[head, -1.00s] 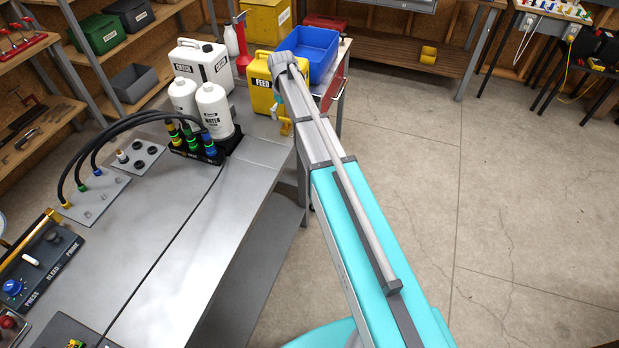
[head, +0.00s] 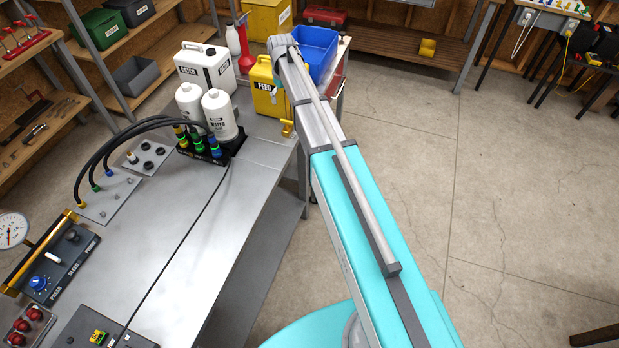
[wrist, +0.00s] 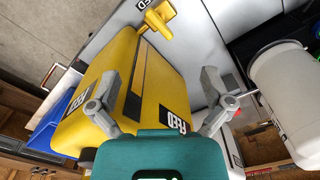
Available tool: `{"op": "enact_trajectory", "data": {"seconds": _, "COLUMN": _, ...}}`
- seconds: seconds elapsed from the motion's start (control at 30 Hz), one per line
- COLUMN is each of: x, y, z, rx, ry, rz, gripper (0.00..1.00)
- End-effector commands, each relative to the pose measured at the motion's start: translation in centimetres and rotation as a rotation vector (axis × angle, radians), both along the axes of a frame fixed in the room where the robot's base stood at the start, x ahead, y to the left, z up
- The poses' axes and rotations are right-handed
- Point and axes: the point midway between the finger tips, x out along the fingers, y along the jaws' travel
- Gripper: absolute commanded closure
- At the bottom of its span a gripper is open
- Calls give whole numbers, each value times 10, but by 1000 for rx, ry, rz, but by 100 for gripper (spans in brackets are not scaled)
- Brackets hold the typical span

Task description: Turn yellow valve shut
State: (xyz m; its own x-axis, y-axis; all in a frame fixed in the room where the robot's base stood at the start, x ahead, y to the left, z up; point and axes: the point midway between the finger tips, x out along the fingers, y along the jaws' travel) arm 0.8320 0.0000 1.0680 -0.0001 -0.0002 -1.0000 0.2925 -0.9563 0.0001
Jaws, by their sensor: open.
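The yellow valve (wrist: 158,18) sits on a yellow fitting at the top of the wrist view, on the grey bench next to the yellow FEED jug (wrist: 122,90). In the head view the valve (head: 288,128) shows at the bench's right edge, just left of my arm. My gripper (wrist: 160,82) is open and empty. Its two fingers are spread over the jug, with the valve beyond the fingertips in the wrist view. Whether a finger touches the jug I cannot tell. In the head view my arm hides most of the gripper and part of the jug (head: 265,95).
A white jug (head: 203,70) and two white bottles (head: 220,115) stand left of the FEED jug. A black hose block (head: 232,146) sits before them. A blue bin (head: 315,50) is behind my arm.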

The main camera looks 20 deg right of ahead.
Motion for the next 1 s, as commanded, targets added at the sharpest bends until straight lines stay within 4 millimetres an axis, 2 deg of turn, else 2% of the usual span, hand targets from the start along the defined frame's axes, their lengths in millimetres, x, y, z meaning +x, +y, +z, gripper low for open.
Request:
{"op": "enact_trajectory", "data": {"seconds": 0.03, "x": 0, "y": 0, "z": 9, "rx": 0, "ry": 0, "rz": 0, "gripper": 0}}
{"op": "enact_trajectory", "data": {"seconds": 0.1, "x": 0, "y": 0, "z": 15, "rx": 0, "ry": 0, "rz": 0, "gripper": 0}}
{"op": "enact_trajectory", "data": {"seconds": 0.57, "x": 0, "y": 0, "z": 43, "rx": 0, "ry": 0, "rz": 0, "gripper": 0}}
{"op": "enact_trajectory", "data": {"seconds": 0.63, "x": -9, "y": 0, "z": 34, "rx": 0, "ry": 0, "rz": -6, "gripper": 0}}
{"op": "enact_trajectory", "data": {"seconds": 1.0, "x": -50, "y": 0, "z": 14, "rx": 0, "ry": 0, "rz": -46, "gripper": 0}}
